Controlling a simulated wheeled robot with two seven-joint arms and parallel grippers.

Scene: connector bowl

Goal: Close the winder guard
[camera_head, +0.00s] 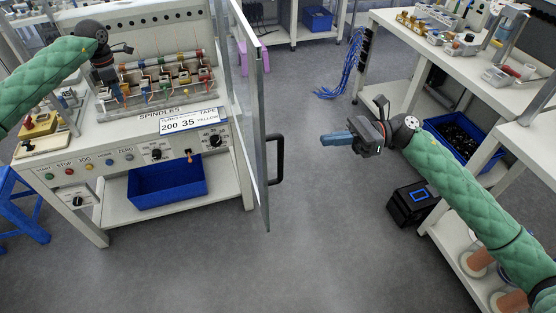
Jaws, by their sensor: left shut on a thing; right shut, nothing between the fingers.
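The winder guard (262,100) is a clear panel in a grey metal frame. It stands swung open at the right side of the winder (150,130), edge-on to me. Its black handle (278,160) faces right, into the aisle. My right gripper (337,138) is shut and empty, with blue fingers pointing left, in the air to the right of the handle and apart from it. My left gripper (107,80) is at the left end of the winder's spindle row, far from the guard. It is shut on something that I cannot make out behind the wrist.
A blue bin (167,184) sits on the shelf under the winder's control panel. Blue cables (350,65) hang from the right workbench (480,82). A black box (411,203) stands on the floor at the right. The grey floor between guard and bench is clear.

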